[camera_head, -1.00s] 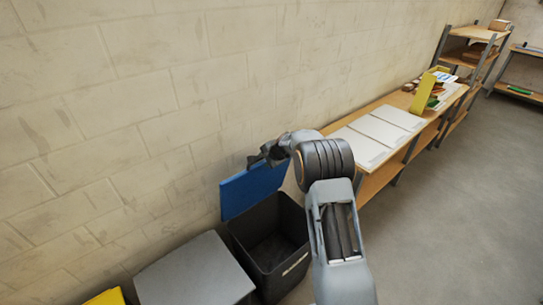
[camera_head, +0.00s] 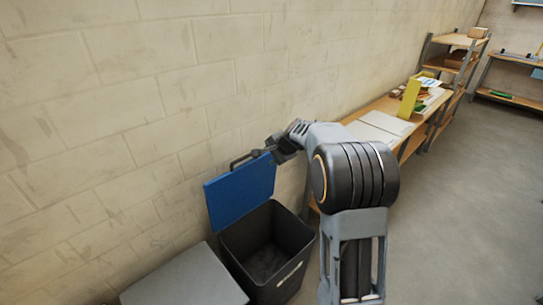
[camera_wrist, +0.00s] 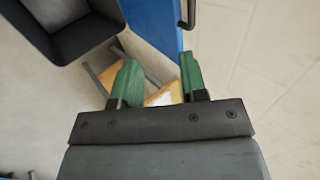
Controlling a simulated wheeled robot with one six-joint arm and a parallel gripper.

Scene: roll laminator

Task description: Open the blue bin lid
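The blue lid (camera_head: 240,192) stands raised, roughly upright, at the wall side of the dark bin (camera_head: 283,258), whose top is open. A dark handle (camera_head: 241,160) shows at the lid's top edge. My gripper (camera_head: 272,152) is at the lid's top right corner; its fingertips are hard to make out there. In the wrist view my gripper's green fingers (camera_wrist: 160,78) are spread with nothing clasped between them. The lid (camera_wrist: 153,18) lies just beyond them, with its handle (camera_wrist: 190,14) near the right finger. The bin (camera_wrist: 68,32) is at upper left.
A grey-lidded bin (camera_head: 185,280) stands left of the open bin. A block wall (camera_head: 120,120) runs close behind. A wooden bench (camera_head: 408,140) with white sheets and a yellow holder (camera_head: 410,96) extends along the wall to the right. The floor (camera_head: 480,200) at right is clear.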

